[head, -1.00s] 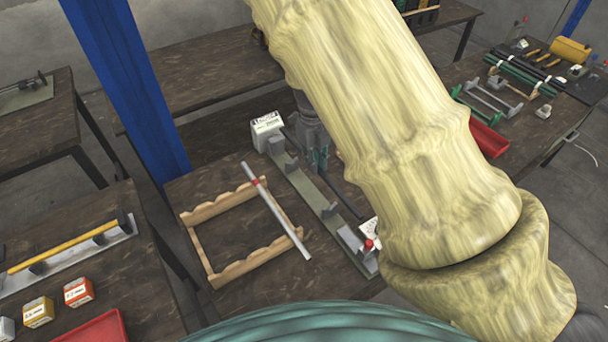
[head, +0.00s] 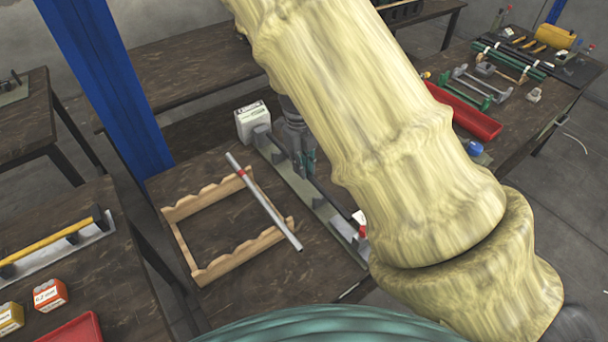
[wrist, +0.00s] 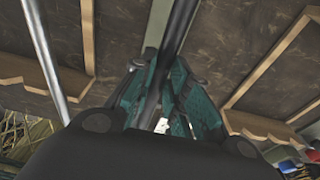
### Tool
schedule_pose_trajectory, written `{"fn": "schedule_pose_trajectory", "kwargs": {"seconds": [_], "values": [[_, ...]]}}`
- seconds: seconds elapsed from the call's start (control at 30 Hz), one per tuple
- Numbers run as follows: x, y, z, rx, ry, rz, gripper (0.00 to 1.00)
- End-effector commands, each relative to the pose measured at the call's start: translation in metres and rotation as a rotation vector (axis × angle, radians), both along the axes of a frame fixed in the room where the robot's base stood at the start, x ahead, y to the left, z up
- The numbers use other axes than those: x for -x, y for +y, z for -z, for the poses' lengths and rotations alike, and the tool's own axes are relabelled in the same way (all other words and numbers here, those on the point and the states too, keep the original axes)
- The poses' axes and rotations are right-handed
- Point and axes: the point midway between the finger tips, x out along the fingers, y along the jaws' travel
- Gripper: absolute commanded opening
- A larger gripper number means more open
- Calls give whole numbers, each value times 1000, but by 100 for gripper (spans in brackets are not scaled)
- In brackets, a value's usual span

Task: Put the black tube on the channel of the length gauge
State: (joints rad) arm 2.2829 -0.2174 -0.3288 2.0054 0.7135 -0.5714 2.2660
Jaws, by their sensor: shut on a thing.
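My gripper (head: 306,162) is shut on the black tube (head: 334,201), just above or at the length gauge. The tube also shows in the wrist view (wrist: 178,28), running between the green fingers (wrist: 160,100). The length gauge (head: 322,212) is a long grey-green channel with upright blocks, a white labelled box at its far end and a red knob at its near end. The tube runs roughly along the channel, on its right side in the head view. I cannot tell whether it touches the channel. My arm hides part of the gauge's right side.
A wooden rack (head: 185,210) with scalloped rails stands left of the gauge, with a silver, red-banded tube (head: 268,207) across it. A blue post (head: 105,85) rises behind. A side table at left holds a yellow rod (head: 45,247). A red tray (head: 465,112) lies on the right table.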

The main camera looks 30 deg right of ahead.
Motion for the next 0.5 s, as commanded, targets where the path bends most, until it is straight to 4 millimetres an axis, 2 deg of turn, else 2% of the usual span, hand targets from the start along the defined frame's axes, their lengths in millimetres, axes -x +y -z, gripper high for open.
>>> {"fn": "schedule_pose_trajectory", "kwargs": {"seconds": [0.03, 0.2, 0.5], "values": [[0, 0, 10, 0, 0, 0, 0], [0, 0, 26, 0, 0, 0, 0], [0, 0, 27, 0, 0, 0, 0]]}}
